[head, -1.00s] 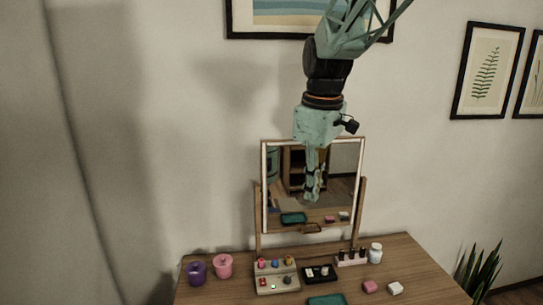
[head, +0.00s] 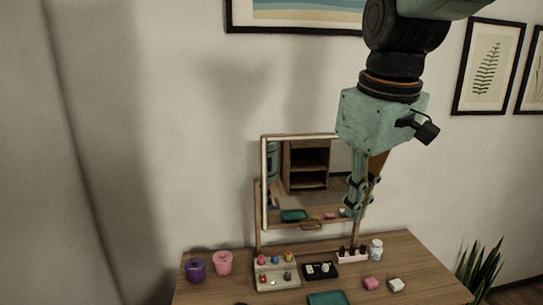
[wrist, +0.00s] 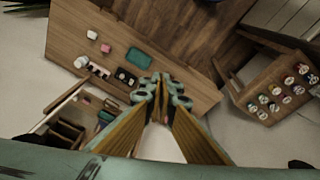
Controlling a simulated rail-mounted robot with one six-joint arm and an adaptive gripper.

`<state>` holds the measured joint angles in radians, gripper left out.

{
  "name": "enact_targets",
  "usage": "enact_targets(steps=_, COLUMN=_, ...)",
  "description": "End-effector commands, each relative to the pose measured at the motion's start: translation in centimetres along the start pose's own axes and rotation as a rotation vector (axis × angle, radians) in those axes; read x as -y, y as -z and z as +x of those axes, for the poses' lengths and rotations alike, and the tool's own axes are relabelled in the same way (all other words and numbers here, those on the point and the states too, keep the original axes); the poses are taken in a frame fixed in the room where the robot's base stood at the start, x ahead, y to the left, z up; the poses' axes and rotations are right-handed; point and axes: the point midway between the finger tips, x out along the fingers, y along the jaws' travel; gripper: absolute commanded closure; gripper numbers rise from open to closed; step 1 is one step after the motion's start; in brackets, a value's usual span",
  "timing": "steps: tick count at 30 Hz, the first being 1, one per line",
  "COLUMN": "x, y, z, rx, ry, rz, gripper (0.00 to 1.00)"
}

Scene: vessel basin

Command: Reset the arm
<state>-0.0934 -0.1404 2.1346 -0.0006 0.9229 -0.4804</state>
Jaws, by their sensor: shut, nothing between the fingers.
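My gripper (head: 357,207) hangs pointing down in the head view, above the right part of the wooden table (head: 420,268) and in front of the mirror (head: 266,190). Its fingers are together and empty. In the wrist view my gripper (wrist: 163,85) also shows shut, with the table (wrist: 185,85) below and beyond it. It appears apart from everything on the table. My arm covers the mirror's right side.
The table holds a purple pot (head: 196,269), a pink pot (head: 223,262), a button panel (head: 277,272), a black switch box (head: 320,270), a white jar (head: 376,249), a green tray (head: 328,298), a pink block (head: 371,283) and a white block (head: 396,284). A wooden rack (wrist: 270,90) with several round items stands apart.

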Motion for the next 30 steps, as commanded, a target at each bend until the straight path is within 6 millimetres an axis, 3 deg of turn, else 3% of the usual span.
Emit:
enact_targets(steps=15, x=3.0, y=-8.8, z=-1.2, rx=-0.04, ry=-0.026, rz=0.213, gripper=1.0)
enact_targets(steps=30, x=6.5, y=-16.9, z=-0.6, rx=-0.079, ry=-0.045, rz=0.417, gripper=1.0)
